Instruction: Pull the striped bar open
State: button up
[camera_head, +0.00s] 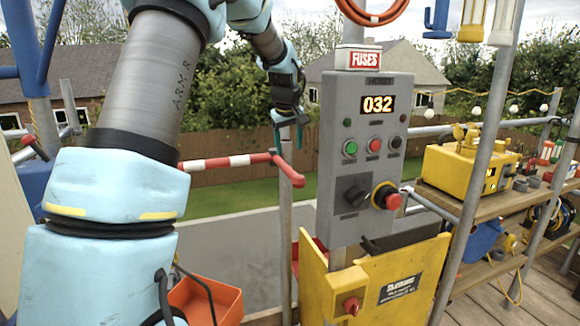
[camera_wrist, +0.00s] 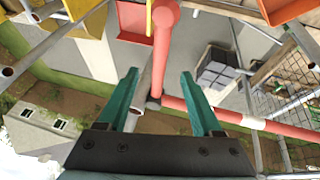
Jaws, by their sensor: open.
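The striped bar (camera_head: 232,161) is red and white and runs level across a gap in the railing. In the head view its right end has a red handle (camera_head: 290,173) sticking out toward me. In the wrist view the bar (camera_wrist: 245,118) runs off to the right, and the red handle (camera_wrist: 161,50) appears between the lines of my two teal fingers. My gripper (camera_head: 287,134) is above the handle in the head view, fingers pointing down. In the wrist view the gripper (camera_wrist: 159,76) is open and empty; I cannot tell its exact distance from the handle.
A grey fuse box (camera_head: 365,150) on a post stands just right of the bar's end, with a yellow panel (camera_head: 390,285) below. An orange bin (camera_head: 205,300) sits low at left. Shelves with a yellow machine (camera_head: 465,165) are at right. Scaffold poles (camera_head: 480,150) stand around.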

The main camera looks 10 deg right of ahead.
aim_at(290, 169)
jog(key=p+x, duration=0.3)
jog(key=x, duration=0.7)
jog(key=shift+a+f, duration=0.1)
jog(key=shift+f, duration=0.05)
grip_shut()
dwell(1.1)
